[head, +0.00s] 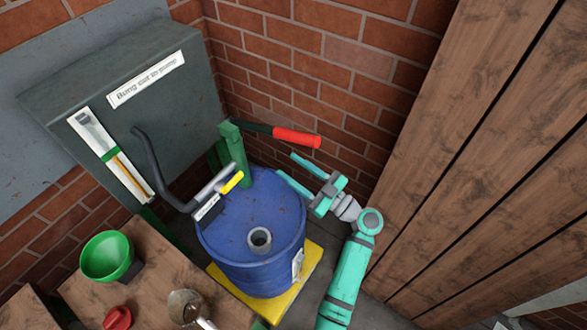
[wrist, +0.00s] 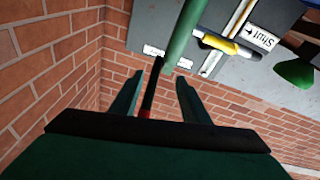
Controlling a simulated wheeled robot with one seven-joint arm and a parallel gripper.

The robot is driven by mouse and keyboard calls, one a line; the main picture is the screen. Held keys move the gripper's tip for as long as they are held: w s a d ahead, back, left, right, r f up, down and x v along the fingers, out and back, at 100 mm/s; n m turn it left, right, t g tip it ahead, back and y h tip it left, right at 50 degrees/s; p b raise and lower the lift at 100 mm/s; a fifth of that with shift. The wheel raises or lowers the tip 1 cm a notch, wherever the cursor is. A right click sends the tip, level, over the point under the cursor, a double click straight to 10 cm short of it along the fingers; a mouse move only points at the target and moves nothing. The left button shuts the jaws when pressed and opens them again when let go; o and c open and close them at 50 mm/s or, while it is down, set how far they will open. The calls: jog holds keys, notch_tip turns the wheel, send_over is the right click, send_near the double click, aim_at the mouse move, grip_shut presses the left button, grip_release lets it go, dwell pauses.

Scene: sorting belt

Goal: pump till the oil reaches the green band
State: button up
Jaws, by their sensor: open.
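The gauge (head: 111,157) on the grey tank (head: 60,85) has a green band partway up; an orange-yellow column stands below it, its top close to the band's lower edge. The green pump post (head: 234,155) rises at the blue drum (head: 250,205); its dark lever ends in a red handle (head: 297,137). My gripper (head: 286,165) is open, below the handle in the head view. In the wrist view the lever (wrist: 150,90) shows between my open fingers (wrist: 160,76); I cannot tell whether they touch it.
A yellow valve lever (head: 232,182) is by the post. The drum has a grey ringed opening (head: 259,240) and stands on a yellow base (head: 303,282). A green bowl (head: 107,257) and red knob (head: 117,318) lie on the wooden bench. Brick and plank walls close in behind and right.

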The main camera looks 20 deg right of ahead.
jog(key=v, duration=1.1)
